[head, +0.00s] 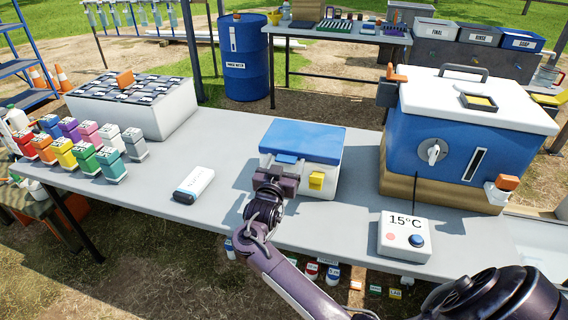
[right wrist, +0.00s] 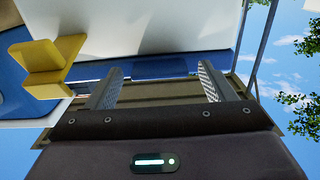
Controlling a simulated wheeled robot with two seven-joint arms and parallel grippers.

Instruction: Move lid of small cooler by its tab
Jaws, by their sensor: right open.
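The small cooler (head: 322,180) stands on the grey table with a white body and its blue lid (head: 305,136) lying on top. A blue tab (head: 287,159) sticks out at the lid's front edge, and a yellow latch (head: 316,180) sits on the front to its right. My right gripper (head: 276,180) is at the cooler's front, close to the tab. In the right wrist view its two fingers (right wrist: 160,84) are apart, with a dark blue strip between or behind them; contact cannot be told. The yellow latch (right wrist: 52,66) is left of the fingers there. My left gripper is out of view.
A large blue cooler (head: 450,140) stands to the right, with a 15°C control box (head: 405,237) in front. A white device (head: 194,185) lies to the left, near several coloured bottles (head: 84,155) and a white crate (head: 165,110). Bare table (head: 225,150) lies left of the small cooler.

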